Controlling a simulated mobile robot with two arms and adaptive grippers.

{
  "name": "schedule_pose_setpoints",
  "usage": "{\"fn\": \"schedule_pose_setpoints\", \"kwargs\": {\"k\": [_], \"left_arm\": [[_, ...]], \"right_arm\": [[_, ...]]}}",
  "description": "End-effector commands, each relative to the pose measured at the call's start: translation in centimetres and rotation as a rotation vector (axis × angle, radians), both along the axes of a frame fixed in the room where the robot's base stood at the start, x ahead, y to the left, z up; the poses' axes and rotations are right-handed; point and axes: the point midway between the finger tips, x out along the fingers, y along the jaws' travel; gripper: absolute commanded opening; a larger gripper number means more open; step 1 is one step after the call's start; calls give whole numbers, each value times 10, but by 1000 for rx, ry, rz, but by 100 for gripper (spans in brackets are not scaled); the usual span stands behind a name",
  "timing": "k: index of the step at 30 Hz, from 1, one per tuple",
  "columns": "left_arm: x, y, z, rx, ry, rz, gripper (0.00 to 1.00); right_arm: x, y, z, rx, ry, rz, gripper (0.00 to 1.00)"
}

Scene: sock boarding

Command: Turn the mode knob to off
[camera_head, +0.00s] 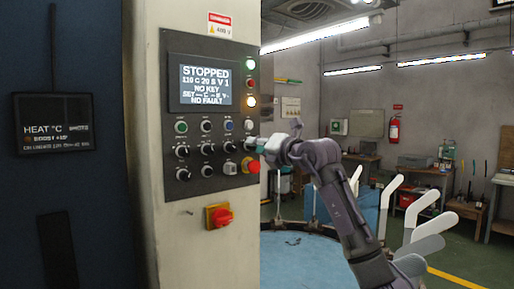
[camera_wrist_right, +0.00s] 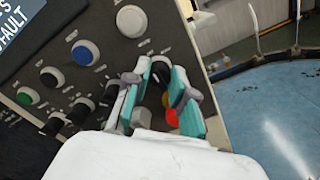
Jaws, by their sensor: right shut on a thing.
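The dark control panel (camera_head: 215,105) is on the pale machine column, with rows of buttons and black knobs. My right gripper (camera_head: 257,143) reaches its right edge from the right. In the wrist view, the teal-padded fingers of my right gripper (camera_wrist_right: 163,88) are shut on a black knob (camera_wrist_right: 160,70) at the right end of the knob row. The fingers hide much of this knob, and its pointer and label cannot be read. The display (camera_head: 205,85) reads STOPPED, NO KEY and NO FAULT. My left gripper is not in view.
A red emergency button (camera_head: 251,166) sits just below my right gripper. Other black knobs (camera_head: 207,149) stand to the left, and a white button (camera_wrist_right: 131,21) is above. A red rotary switch (camera_head: 219,215) is below the panel. A round blue table (camera_head: 300,255) lies to the right.

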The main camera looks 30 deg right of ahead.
Motion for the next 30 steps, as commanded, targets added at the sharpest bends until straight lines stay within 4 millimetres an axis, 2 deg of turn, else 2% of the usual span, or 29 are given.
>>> {"fn": "schedule_pose_setpoints", "kwargs": {"k": [4, 5, 9, 20, 25, 30], "left_arm": [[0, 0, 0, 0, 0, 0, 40], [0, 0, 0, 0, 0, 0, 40], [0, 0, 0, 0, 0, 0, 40], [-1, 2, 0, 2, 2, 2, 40], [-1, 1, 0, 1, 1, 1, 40], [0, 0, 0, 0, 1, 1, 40]], "right_arm": [[0, 0, -1, 0, 1, 0, 0], [0, 0, -1, 0, 1, 0, 26], [0, 0, 0, -1, 1, 0, 49], [-3, -1, 0, -1, 0, -1, 50], [-26, -3, -1, -5, 0, -2, 50], [-63, -6, -1, -7, 1, -3, 50]]}}
